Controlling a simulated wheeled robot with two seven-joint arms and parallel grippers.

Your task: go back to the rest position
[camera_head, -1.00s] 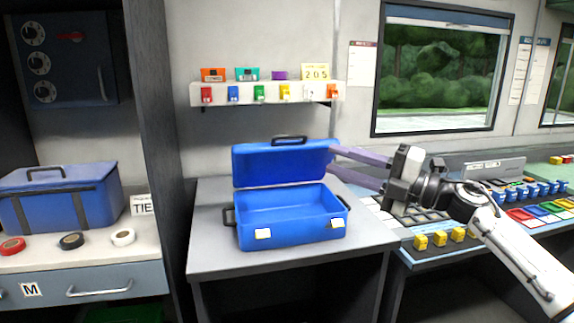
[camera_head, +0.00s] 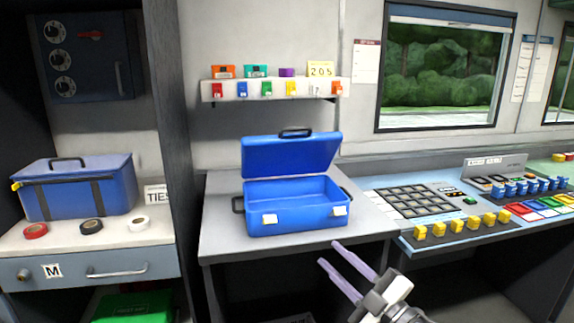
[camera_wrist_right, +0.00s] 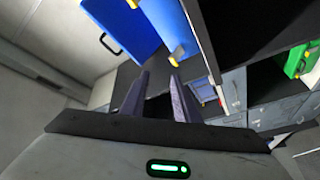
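My right gripper (camera_head: 345,272) is in the lower right middle of the head view, in front of the grey table and below its top. Its two purple fingers are apart with nothing between them. In the right wrist view the fingers (camera_wrist_right: 158,98) also stand apart and empty. The blue case (camera_head: 295,207) stands on the grey table (camera_head: 222,240) with its lid raised, and its inside looks empty. The gripper is apart from the case. My left gripper is not in view.
A console with yellow switches (camera_head: 455,229) stands to the right of the table. A cabinet with a drawer (camera_head: 90,270) stands at the left, holding a blue bag (camera_head: 80,188) and tape rolls. A shelf (camera_head: 275,90) hangs above the case. A green box (camera_head: 130,307) sits low at left.

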